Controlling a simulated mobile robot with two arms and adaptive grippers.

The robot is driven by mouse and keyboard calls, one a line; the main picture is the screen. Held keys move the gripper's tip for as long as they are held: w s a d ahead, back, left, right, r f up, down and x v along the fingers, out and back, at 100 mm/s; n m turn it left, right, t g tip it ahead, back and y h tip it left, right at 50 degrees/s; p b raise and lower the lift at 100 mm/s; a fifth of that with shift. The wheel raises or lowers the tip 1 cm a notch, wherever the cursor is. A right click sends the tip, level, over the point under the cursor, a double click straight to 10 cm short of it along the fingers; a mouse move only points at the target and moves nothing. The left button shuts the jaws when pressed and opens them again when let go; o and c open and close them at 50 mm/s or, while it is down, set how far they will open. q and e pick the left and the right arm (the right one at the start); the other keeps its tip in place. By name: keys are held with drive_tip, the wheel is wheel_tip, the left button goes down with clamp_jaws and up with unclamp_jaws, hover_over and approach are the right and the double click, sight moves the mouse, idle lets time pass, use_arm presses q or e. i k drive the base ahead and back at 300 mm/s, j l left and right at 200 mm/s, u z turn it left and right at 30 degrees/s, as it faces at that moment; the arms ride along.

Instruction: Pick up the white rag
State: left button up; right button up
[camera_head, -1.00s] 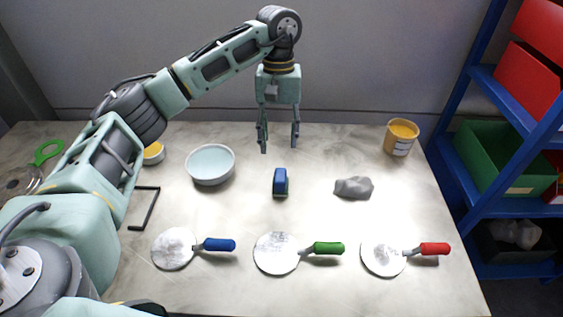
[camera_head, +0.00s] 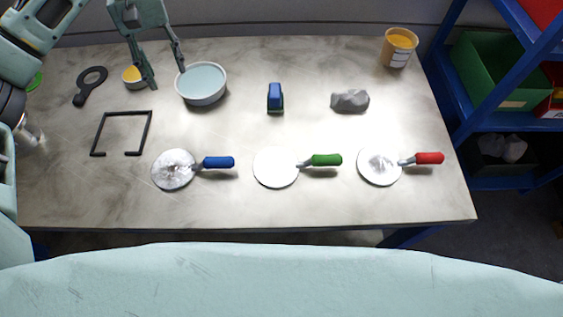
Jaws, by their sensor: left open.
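A crumpled light-grey lump (camera_head: 350,101), which looks like cloth, lies on the table right of centre; it is the only rag-like thing on the table. Pale crumpled lumps (camera_head: 503,146) also show in a dark bin low on the right shelf; I cannot tell which one is the white rag. My right gripper is not in view.
A blue block-like tool (camera_head: 275,97) stands left of the lump. An orange-yellow tub (camera_head: 398,48) is behind it. Several round white discs with coloured handles (camera_head: 327,160) lie in front. A black frame (camera_head: 150,130) lies left. A blue shelf (camera_head: 480,95) stands right.

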sight(353, 100)
drive_tip(key=l+z, duration=0.15)
drive_tip(key=l, duration=0.4)
drive_tip(key=i+l+z, duration=0.1)
drive_tip(key=l, duration=0.4)
drive_tip(key=l+z, duration=0.15)
drive_tip(key=l, duration=0.4)
drive_tip(key=i, duration=0.05)
